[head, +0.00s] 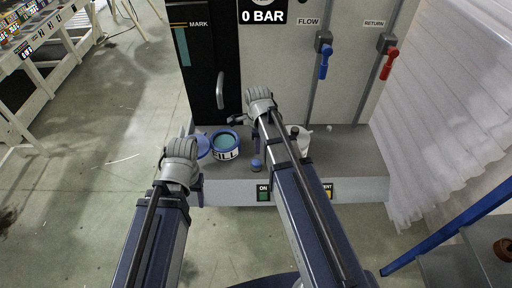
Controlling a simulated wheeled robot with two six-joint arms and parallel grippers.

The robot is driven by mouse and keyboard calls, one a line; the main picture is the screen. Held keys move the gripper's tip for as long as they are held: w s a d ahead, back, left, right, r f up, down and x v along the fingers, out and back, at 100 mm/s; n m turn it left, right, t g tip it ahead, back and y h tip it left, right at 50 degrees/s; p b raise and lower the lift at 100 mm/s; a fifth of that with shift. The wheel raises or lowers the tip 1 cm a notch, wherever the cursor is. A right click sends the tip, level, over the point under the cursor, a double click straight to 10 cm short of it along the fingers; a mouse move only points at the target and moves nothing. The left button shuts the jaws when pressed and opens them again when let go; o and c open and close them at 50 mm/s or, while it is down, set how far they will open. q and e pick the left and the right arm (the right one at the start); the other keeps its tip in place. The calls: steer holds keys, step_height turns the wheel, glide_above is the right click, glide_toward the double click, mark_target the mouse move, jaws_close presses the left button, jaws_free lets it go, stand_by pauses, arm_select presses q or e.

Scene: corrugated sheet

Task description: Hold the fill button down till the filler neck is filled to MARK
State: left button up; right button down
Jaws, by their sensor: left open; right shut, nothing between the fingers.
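In the head view, a black panel carries a MARK label (198,24) and an upright teal-filled gauge strip (183,48). The teal reaches close to the line beside MARK; the exact gap is too small to tell. My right gripper (259,101) is shut and empty, above the shelf in front of the cabinet. Its fingertips are largely hidden.
On the grey shelf (350,142) stand a tub of teal liquid (226,145), a blue lid (203,147) and a white bottle (302,139). A green ON button (263,196) is on the front. Blue (324,64) and red (388,65) valve handles are above. The display (263,16) reads 0 BAR.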

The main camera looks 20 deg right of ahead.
arm_select(q)
step_height(320, 180, up, 6)
steer(key=p, duration=0.4)
steer(key=shift+a+f+p, duration=0.1)
steer(key=shift+f+p, duration=0.05)
steer(key=shift+p, duration=0.15)
arm_select(e)
step_height(320, 180, up, 6)
steer(key=shift+a+f, duration=0.1)
steer(key=shift+a, duration=0.05)
stand_by(0.3)
arm_select(q)
step_height(320, 180, down, 5)
steer(key=b, duration=0.4)
steer(key=shift+b, duration=0.4)
arm_select(e)
steer(key=s+a+f+n, duration=0.2)
steer(key=s+a+n, duration=0.4)
steer(key=n, duration=0.6)
steer(key=s+a+f+n+h, duration=0.1)
steer(key=s+a+f+n, duration=0.1)
steer(key=s+a+n, duration=0.5)
steer(key=s+n, duration=0.1)
steer(key=n, duration=0.5)
steer(key=shift+s+f, duration=0.25)
steer(key=shift+f, duration=0.1)
arm_select(q)
steer(key=shift+s, duration=0.1)
arm_select(e)
steer(key=shift+s, duration=0.1)
